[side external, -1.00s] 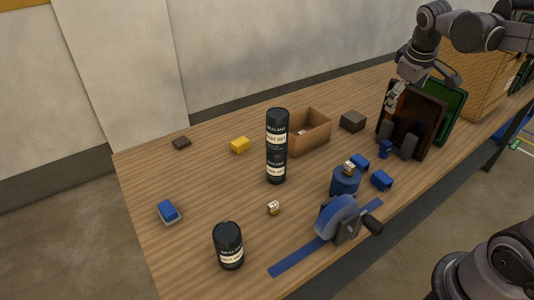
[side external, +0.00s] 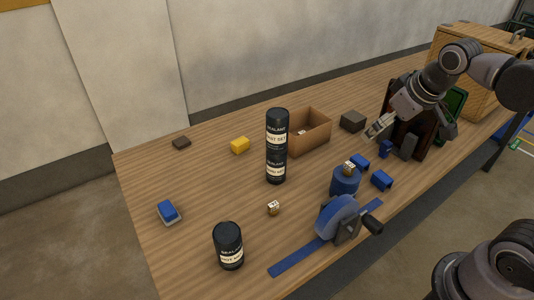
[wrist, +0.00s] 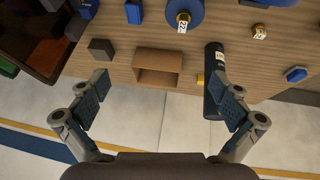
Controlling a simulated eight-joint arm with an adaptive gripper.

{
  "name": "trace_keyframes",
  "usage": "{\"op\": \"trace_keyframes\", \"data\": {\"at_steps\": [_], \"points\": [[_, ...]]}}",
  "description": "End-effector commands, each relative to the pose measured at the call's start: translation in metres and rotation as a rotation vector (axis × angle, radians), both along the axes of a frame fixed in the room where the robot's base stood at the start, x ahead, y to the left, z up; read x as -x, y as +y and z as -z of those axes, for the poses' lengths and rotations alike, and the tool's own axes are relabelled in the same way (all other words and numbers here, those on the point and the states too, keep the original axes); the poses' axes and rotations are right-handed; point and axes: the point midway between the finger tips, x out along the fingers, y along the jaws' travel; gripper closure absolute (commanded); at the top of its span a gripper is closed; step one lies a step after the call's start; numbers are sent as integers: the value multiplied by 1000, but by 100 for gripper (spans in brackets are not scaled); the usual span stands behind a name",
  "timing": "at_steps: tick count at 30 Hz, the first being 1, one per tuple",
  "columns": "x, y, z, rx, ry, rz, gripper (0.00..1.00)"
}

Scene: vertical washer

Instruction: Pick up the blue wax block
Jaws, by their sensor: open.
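Several blue blocks are in view, and I cannot tell which is wax. One blue block (side external: 168,209) lies on a grey base at the table's left; it also shows at the right of the wrist view (wrist: 296,74). A second blue block (side external: 381,180) lies right of the blue cylinder (side external: 345,182), and a third blue block (side external: 386,149) stands near the dark upright frame. My gripper (side external: 373,130) is open and empty above the table's right part, near the dark grey block. Its spread fingers (wrist: 160,78) show in the wrist view.
Two stacked black sealant cans (side external: 277,145) stand mid-table beside an open cardboard box (side external: 309,134). Another sealant can (side external: 228,246) stands in front. A blue wheel device (side external: 339,217) is at the front edge. A yellow block (side external: 240,145) and dark grey block (side external: 352,121) lie behind.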

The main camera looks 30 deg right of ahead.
Motion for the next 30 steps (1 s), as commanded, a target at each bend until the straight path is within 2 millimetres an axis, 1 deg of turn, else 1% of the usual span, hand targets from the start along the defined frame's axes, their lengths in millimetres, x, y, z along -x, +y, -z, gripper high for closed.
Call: {"op": "trace_keyframes", "data": {"at_steps": [1, 3, 6, 9, 14, 17, 18, 21, 30], "points": [[8, 15, 14, -33, -34, -11, 0], [15, 30, 29, -74, -74, -17, 0], [22, 44, 44, -121, -114, -21, 0], [26, 52, 52, -146, -135, -23, 0], [27, 54, 54, -155, -142, -22, 0], [27, 54, 53, -154, -142, -22, 26], [27, 54, 53, -154, -141, -22, 21], [27, 54, 53, -153, -141, -22, 46], [27, 53, 53, -152, -140, -21, 46]]}}
